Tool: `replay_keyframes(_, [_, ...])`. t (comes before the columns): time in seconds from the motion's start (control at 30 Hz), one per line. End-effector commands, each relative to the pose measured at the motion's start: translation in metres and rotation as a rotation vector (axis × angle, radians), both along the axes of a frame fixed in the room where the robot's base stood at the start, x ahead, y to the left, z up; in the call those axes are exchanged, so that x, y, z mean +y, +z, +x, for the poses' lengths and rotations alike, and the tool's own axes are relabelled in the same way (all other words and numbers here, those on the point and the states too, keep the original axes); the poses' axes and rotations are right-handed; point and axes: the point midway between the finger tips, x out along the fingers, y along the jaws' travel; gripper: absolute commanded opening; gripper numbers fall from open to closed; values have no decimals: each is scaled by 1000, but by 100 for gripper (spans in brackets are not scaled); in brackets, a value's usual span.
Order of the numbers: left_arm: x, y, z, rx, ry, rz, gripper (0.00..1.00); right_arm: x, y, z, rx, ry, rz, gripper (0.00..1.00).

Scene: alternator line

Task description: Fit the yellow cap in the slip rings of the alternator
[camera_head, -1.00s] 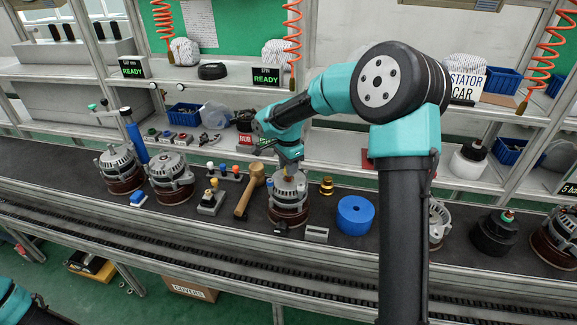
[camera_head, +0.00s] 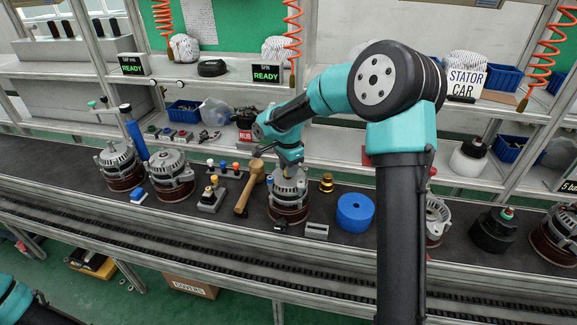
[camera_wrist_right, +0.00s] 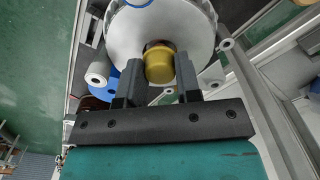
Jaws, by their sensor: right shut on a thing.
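The alternator (camera_head: 289,200), a silver housing on a dark red-brown base, stands upright on the conveyor belt near the middle of the head view. My right gripper (camera_head: 289,172) points down over its top. In the right wrist view, the fingers (camera_wrist_right: 160,75) are shut on the yellow cap (camera_wrist_right: 159,67), one on each side. The cap is at the dark central opening of the pale round alternator top (camera_wrist_right: 190,30). I cannot tell how deep the cap sits in the slip rings. Only part of my left arm shows at the lower left; its gripper is out of view.
A wooden mallet (camera_head: 246,190) lies left of the alternator. Other alternators (camera_head: 171,178) stand along the belt (camera_head: 120,220).

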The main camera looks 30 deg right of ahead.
Motion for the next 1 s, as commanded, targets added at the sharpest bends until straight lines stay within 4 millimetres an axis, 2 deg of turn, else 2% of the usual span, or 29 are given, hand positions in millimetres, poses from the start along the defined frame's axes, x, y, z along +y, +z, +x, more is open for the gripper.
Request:
replay_keyframes(0.7, [0,0,0,0,0,0,87,0,-14,0,0,0,0,10])
replay_keyframes(0.73, [0,0,0,0,0,0,87,0,-14,0,0,0,-1,34])
replay_keyframes(1.0, [0,0,0,0,0,0,87,0,-13,0,0,0,0,60])
